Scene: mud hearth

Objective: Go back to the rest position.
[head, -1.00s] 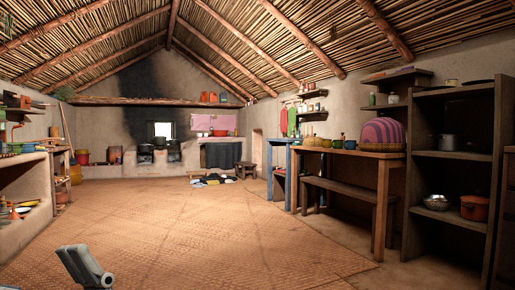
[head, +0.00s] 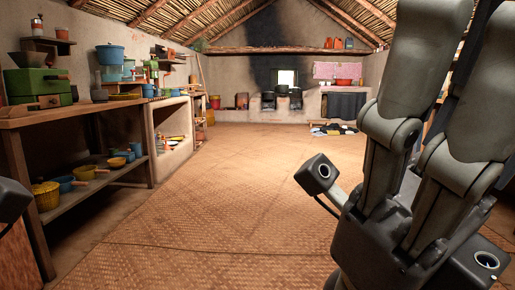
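My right gripper (head: 462,45) stands large in the right of the head view, its two grey fingers pointing up. A gap shows between the fingers, with nothing held in it; the tips are cut off or close to the top edge. Its dark wrist body is at the lower right. At the left edge is a dark piece with a cable, likely part of my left gripper (head: 10,200); its fingers are out of view.
The woven mat floor (head: 220,205) is clear in the middle. Dark pots (head: 281,90) stand on the far hearth.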

